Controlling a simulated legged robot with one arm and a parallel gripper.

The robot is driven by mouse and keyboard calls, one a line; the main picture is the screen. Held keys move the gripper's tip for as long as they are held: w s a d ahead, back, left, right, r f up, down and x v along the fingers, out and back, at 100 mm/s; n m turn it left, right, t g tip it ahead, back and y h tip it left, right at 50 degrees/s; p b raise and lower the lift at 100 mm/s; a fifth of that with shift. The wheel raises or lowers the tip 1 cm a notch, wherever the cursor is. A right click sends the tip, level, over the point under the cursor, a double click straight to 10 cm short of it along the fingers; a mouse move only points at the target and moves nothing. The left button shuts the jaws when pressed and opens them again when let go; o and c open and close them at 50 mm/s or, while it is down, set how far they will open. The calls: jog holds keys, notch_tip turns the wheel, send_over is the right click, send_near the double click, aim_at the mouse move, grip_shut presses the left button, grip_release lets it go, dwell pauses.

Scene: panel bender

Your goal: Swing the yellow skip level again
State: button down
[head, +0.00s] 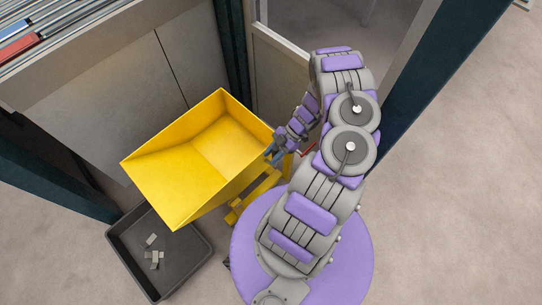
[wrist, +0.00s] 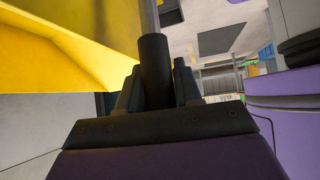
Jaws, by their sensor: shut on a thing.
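The yellow skip (head: 190,165) is in the middle of the head view, on a yellow frame (head: 245,205). It looks tipped towards the lower left, with its sloping lip above a dark tray; the exact angle is hard to tell. Its visible inside is empty. Its yellow side (wrist: 60,45) fills the upper left of the wrist view. My gripper (head: 271,153) is at the skip's right side. In the wrist view its fingers are shut around a dark round handle (wrist: 154,60). The handle's joint to the skip is hidden.
The dark tray (head: 118,240) on the floor holds several small grey pieces. Grey panels (head: 130,90) and dark posts (head: 232,50) stand close behind the skip. A red and a blue item lie at the top left. The floor at right is clear.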

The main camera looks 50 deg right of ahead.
jog(key=shift+d+f, duration=0.25)
